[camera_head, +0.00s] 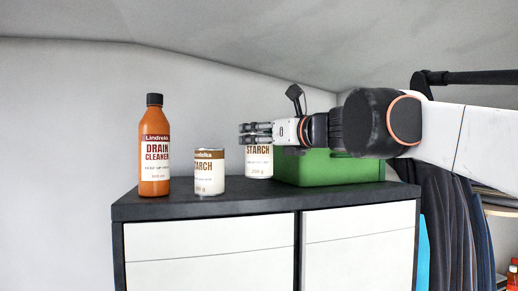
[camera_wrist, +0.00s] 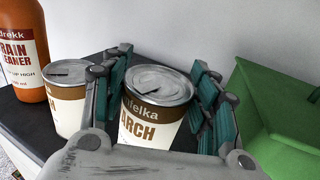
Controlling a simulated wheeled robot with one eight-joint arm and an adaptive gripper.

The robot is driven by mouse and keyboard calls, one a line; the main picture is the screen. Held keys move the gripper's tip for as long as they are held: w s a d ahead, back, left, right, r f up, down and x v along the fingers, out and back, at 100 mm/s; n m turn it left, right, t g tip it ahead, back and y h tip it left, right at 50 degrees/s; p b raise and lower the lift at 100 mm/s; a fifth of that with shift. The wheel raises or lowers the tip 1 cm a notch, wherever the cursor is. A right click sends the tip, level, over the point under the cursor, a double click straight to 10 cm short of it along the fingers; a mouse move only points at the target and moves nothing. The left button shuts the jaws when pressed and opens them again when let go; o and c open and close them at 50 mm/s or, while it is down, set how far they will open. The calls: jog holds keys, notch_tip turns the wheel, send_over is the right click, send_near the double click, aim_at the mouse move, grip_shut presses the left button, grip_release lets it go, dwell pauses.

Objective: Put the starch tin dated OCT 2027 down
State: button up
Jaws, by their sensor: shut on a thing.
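My gripper (camera_head: 245,133) is shut on a white and brown starch tin (camera_head: 259,164), which stands upright between the fingers. The wrist view shows this tin (camera_wrist: 154,108) with its grey lid up, between the two teal-padded fingers (camera_wrist: 160,72). It is over the back of the chest top; I cannot tell whether its base touches. A second starch tin (camera_head: 209,176) stands in front of it to the left, and also shows in the wrist view (camera_wrist: 66,106). No date is readable on either tin.
An orange drain cleaner bottle (camera_head: 154,155) stands at the left of the dark chest top (camera_head: 240,203). A green box (camera_head: 330,170) is close on the right of the held tin. The wall is behind. The front strip of the top is clear.

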aim_at(268, 148)
jog(key=shift+f, duration=1.65)
jog(key=shift+f, duration=0.2)
jog(key=o, duration=1.3)
jog(key=shift+r, duration=0.2)
jog(key=b+v, duration=0.1)
jog(key=v, duration=1.1)
jog(key=shift+s+b, duration=0.1)
jog(key=shift+b, duration=0.25)
